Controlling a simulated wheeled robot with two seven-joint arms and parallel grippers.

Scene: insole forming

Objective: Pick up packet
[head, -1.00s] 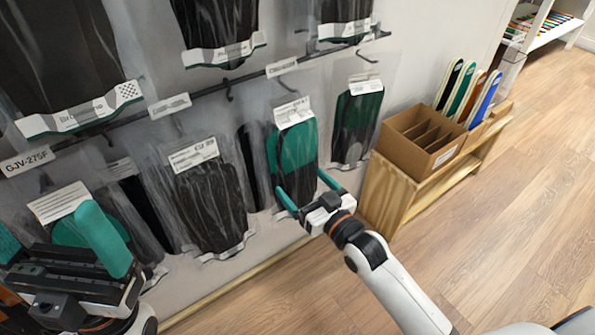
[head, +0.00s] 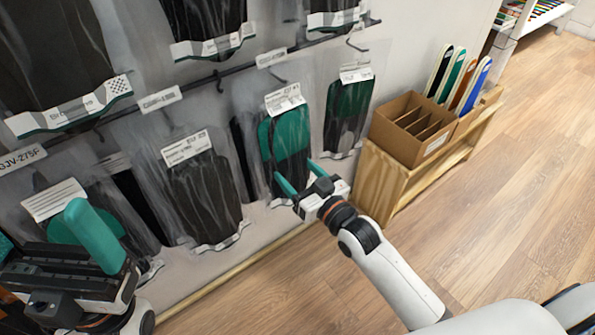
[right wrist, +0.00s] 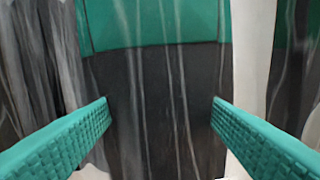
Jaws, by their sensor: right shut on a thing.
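A clear packet (head: 287,135) holding a green-and-black insole hangs on the wall rack in the head view, with a white label at its top. My right gripper (head: 300,178) is at its lower part, with one teal finger on each side. In the right wrist view the packet (right wrist: 150,70) fills the middle, green above and dark below, with the right gripper's fingers (right wrist: 160,104) at its two edges. The jaws are shut on it. My left gripper (head: 95,237) is at the lower left with one teal finger clearly visible; its opening cannot be judged.
A packet with a dark insole (head: 203,195) hangs to the left, and another green-and-black packet (head: 350,105) hangs close on the right. A rack bar (head: 205,85) with hooks runs above. A cardboard box (head: 410,130) stands on a wooden bench (head: 400,185). The floor at right is clear.

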